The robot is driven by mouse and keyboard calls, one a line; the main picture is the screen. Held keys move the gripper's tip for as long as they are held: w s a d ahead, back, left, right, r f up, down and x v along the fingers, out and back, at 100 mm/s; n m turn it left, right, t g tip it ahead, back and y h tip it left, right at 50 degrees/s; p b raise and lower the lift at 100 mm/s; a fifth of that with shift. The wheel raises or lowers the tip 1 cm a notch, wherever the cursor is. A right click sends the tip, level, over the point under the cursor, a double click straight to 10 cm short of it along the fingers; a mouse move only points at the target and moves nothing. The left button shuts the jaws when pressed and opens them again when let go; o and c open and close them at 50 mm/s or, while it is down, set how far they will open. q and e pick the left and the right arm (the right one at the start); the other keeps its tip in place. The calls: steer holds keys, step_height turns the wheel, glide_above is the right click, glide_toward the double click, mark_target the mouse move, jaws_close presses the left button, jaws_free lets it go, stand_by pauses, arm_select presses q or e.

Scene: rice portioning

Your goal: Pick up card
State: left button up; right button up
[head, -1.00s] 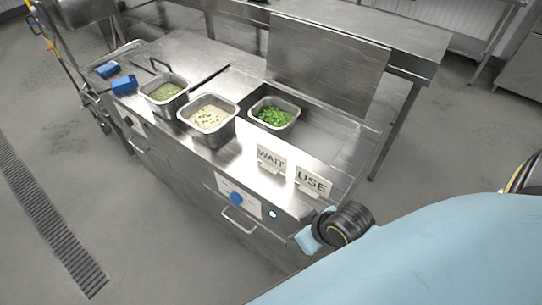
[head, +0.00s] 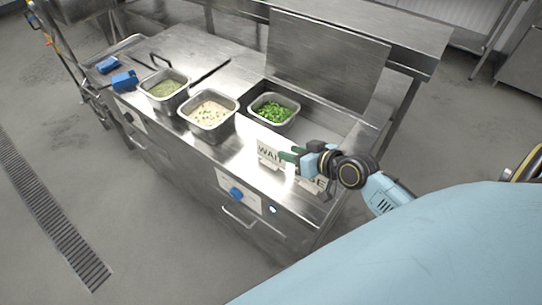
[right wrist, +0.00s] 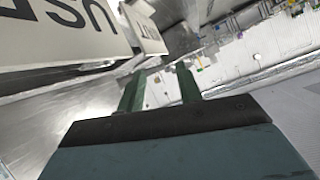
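Two white cards stand at the right front of the steel counter. The WAIT card (head: 268,154) is partly covered at its right edge by my right gripper (head: 290,157). The USE card (head: 312,184) is mostly hidden behind that gripper and wrist. In the right wrist view, the USE card (right wrist: 60,32) is large at the upper left, and the WAIT card (right wrist: 146,30) is farther off at the top. The two green fingers of the right gripper (right wrist: 160,82) are apart with nothing between them. My left gripper is not in view.
On the counter (head: 215,150) are metal pans of pale green food (head: 163,88), creamy food (head: 209,114) and chopped greens (head: 274,113). Blue objects (head: 124,80) lie at the far left. A steel panel (head: 325,60) rises behind.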

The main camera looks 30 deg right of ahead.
mark_target(277, 150)
steer(key=shift+d+x, duration=0.2)
steer(key=shift+x, duration=3.2)
jaws_close()
